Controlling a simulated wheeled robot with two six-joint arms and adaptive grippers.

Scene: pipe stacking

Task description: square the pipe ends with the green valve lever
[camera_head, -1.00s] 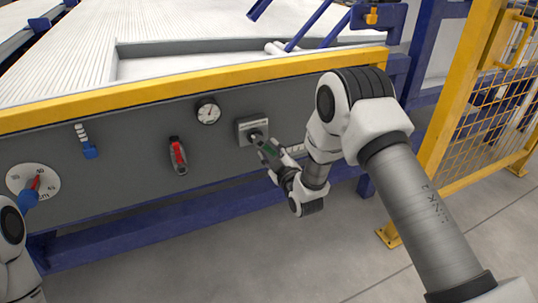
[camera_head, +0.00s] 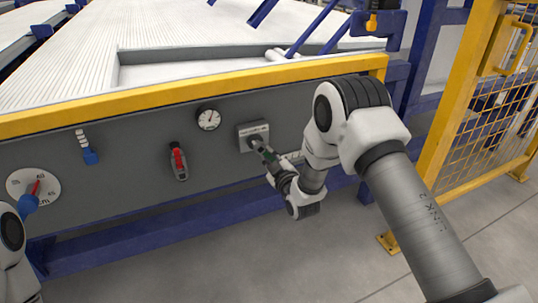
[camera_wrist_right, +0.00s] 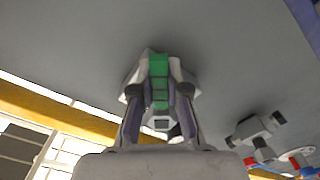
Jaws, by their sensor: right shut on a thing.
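The green valve lever (camera_wrist_right: 158,66) shows in the right wrist view between the two fingers of my right gripper (camera_wrist_right: 160,92), which is shut on it. In the head view my right gripper (camera_head: 264,152) is at the grey valve plate (camera_head: 246,130) on the dark front panel. There the green lever (camera_head: 272,156) is small and partly covered by the fingers. My left arm enters at the lower left edge of the head view, and its gripper is out of view. The pipe ends cannot be made out clearly.
Left of the valve on the panel are a round gauge (camera_head: 209,118), a red-handled lever (camera_head: 179,160), a blue slider (camera_head: 90,155) and a dial (camera_head: 48,184) with a red pointer. A yellow rail (camera_head: 200,85) runs above. A yellow mesh fence (camera_head: 490,120) stands right.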

